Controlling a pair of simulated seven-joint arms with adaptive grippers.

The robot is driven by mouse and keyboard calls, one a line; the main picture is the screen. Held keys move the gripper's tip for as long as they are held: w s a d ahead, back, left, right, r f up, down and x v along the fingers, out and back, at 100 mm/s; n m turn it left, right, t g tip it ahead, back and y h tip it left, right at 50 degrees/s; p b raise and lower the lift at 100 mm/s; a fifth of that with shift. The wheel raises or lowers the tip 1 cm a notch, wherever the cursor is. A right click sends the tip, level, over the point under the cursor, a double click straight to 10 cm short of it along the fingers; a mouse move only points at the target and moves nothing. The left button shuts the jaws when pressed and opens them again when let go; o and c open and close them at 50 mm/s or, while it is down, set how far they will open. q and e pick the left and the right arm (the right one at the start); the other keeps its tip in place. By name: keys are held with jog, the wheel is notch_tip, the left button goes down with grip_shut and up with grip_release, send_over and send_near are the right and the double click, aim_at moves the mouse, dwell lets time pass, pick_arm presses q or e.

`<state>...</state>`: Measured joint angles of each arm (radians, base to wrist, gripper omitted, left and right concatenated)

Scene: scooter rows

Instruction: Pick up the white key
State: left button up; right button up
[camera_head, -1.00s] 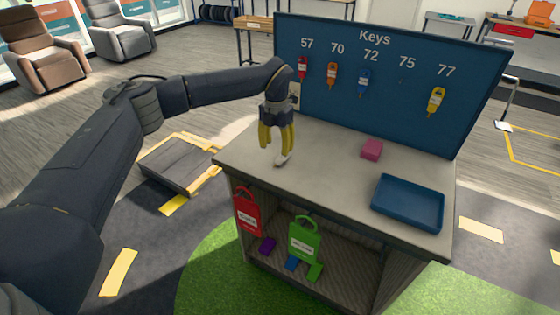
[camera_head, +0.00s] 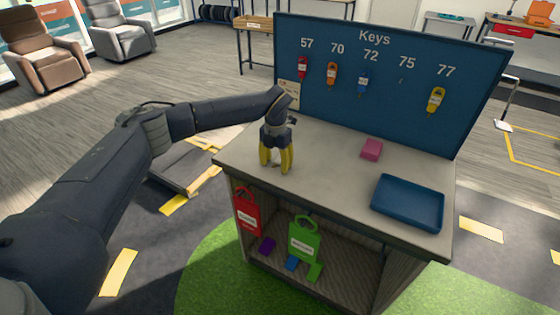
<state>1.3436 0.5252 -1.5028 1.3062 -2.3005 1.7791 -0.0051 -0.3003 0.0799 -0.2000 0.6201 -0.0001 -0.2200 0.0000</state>
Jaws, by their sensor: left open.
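My left gripper (camera_head: 276,168), with yellow fingers, is open and points down at the left end of the grey counter top (camera_head: 325,160). Its fingertips are at or just above the surface. I cannot make out the white key now; the gripper's fingers seem to cover the spot where a small white thing lay. On the blue key board (camera_head: 420,112), the place under 75 holds no key. My right gripper is not in view.
A pink block (camera_head: 372,149) and a blue tray (camera_head: 408,203) stand on the counter to the right. Red (camera_head: 301,69), orange (camera_head: 332,74), blue (camera_head: 363,81) and yellow (camera_head: 436,99) keys hang on the board behind. Red and green tags hang at the counter's front.

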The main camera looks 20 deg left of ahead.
aim_at(276, 164)
pick_arm(q)
jog(key=c, duration=1)
jog(key=shift+o, duration=0.2)
notch_tip(276, 164, up, 20)
dwell(0.5)
